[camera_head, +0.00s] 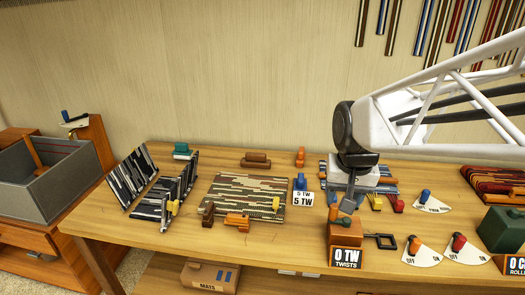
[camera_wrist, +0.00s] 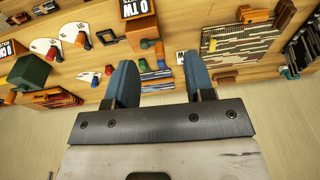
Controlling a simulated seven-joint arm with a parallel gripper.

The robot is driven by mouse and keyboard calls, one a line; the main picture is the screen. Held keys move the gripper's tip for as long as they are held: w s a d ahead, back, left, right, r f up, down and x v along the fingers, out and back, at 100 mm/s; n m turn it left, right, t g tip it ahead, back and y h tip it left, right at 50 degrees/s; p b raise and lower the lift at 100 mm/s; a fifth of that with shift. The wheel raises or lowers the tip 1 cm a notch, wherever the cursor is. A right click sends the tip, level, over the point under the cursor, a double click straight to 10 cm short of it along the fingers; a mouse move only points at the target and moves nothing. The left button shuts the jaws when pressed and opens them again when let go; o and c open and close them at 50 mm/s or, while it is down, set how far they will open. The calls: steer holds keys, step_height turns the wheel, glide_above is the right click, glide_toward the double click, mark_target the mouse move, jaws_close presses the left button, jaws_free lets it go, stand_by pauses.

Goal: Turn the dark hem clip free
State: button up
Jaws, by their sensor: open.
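A dark brown clip (camera_head: 208,213) sits at the front left corner of a striped woven mat (camera_head: 250,185) on the bench. It also appears in the wrist view (camera_wrist: 285,12) near the top right. An orange clip (camera_head: 237,222) sits at the mat's front edge, and a yellow one (camera_head: 276,203) is on its right side. My gripper (camera_head: 350,202) hangs to the right of the mat, well apart from the dark clip. In the wrist view its two blue fingers (camera_wrist: 160,75) are spread with nothing held between them.
A "5 TW" card with a blue piece (camera_head: 301,192) stands between the mat and my gripper. An orange "0 TW TWISTS" block (camera_head: 345,235) is in front of my gripper. Striped upright racks (camera_head: 180,185) stand left of the mat. Dial plates (camera_head: 422,250) lie to the right.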

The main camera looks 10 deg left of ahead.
steer(key=w+a+f, duration=0.3)
steer(key=w+a, duration=0.6)
steer(key=g, duration=0.2)
glide_above(208, 208)
steer(key=f, duration=1.9)
steer(key=shift+d+f, duration=0.15)
steer(key=shift+d, duration=0.25)
steer(key=shift+a+f, duration=0.25)
steer(key=shift+a, duration=0.15)
steer(key=shift+f, duration=0.1)
steer(key=shift+f, duration=3.8)
